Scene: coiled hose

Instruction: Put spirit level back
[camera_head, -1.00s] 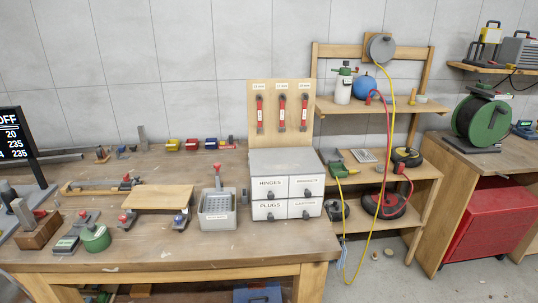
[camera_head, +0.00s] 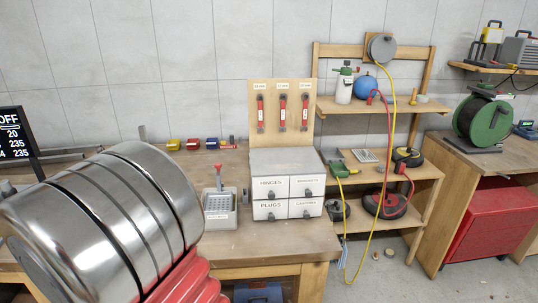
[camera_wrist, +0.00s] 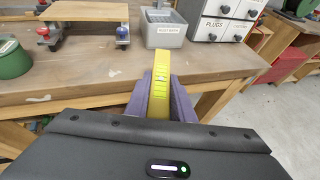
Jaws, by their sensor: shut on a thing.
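A yellow bar with dark markings, which looks like the spirit level (camera_wrist: 160,88), is in the wrist view. My gripper (camera_wrist: 162,78) is shut on it, with a purple finger on each side. The level points away from my wrist, and its far end overlaps the front edge of the workbench (camera_wrist: 95,86). Whether it touches the bench I cannot tell. In the head view my gripper and the level are not seen; my silver and red arm fills the lower left and hides much of the bench top.
A grey labelled tray (camera_head: 219,219) stands on the bench beside a white drawer unit (camera_head: 286,163). A wooden board (camera_wrist: 90,13) and a green round tin (camera_wrist: 13,60) lie at the left. The shelf with a yellow hose (camera_head: 391,75) stands right; the bench's front strip is clear.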

